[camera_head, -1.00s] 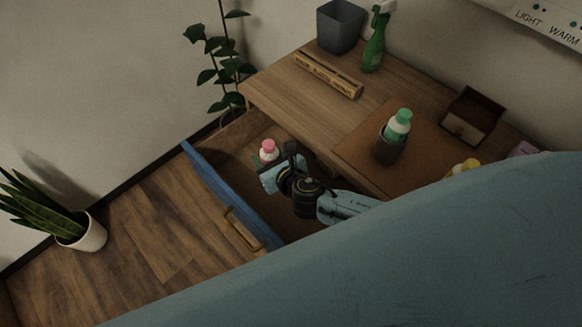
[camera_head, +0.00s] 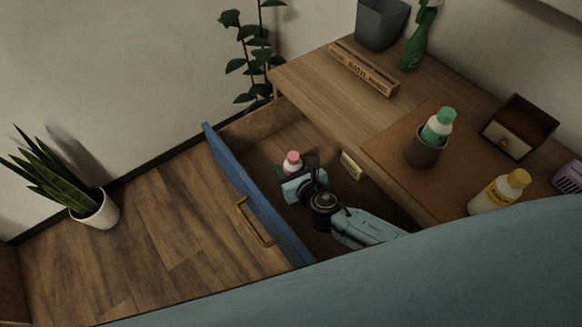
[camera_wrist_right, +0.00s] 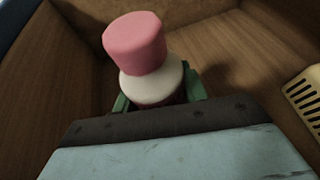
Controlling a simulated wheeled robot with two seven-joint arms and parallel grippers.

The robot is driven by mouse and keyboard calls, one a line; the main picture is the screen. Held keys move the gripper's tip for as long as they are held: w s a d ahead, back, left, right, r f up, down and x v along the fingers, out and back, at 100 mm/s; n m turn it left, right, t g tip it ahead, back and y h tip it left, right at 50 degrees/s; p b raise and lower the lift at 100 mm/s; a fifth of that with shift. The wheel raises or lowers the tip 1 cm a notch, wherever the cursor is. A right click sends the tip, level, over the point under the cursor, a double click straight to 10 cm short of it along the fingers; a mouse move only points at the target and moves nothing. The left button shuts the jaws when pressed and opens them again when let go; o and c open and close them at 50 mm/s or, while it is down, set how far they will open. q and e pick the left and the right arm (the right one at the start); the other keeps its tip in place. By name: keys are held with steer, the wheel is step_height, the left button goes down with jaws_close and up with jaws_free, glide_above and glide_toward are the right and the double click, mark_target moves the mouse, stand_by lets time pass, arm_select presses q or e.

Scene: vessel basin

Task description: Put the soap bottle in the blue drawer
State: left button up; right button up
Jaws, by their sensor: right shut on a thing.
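The soap bottle (camera_head: 292,162), white with a pink cap, is inside the open blue drawer (camera_head: 232,178). My right gripper (camera_head: 297,173) is shut on the bottle, reaching down into the drawer. In the right wrist view the pink cap (camera_wrist_right: 135,42) and white shoulder show above the green fingertips; the bottle's lower part is hidden behind my gripper. The bottle looks roughly upright, and I cannot tell whether its base touches the drawer floor. My left gripper is not in view.
A cream slotted object (camera_head: 352,166) lies in the drawer right of my gripper. The wooden counter (camera_head: 325,95) above holds a green-capped bottle in a cup (camera_head: 425,150), a yellow-capped bottle (camera_head: 498,192), a green spray bottle (camera_head: 416,46) and a small wooden box (camera_head: 518,127). My blue-grey arm covers the lower right.

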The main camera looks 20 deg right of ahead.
steer(key=shift+f, duration=0.15)
steer(key=o, duration=1)
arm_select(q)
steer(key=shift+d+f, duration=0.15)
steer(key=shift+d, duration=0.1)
arm_select(e)
steer(key=shift+o, duration=0.4)
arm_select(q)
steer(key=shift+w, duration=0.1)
arm_select(e)
steer(key=shift+r, duration=0.3)
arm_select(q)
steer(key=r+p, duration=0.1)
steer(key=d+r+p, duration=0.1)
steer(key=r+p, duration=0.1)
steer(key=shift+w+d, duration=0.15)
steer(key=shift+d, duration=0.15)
arm_select(e)
steer(key=v, duration=1.2)
steer(key=shift+f, duration=0.15)
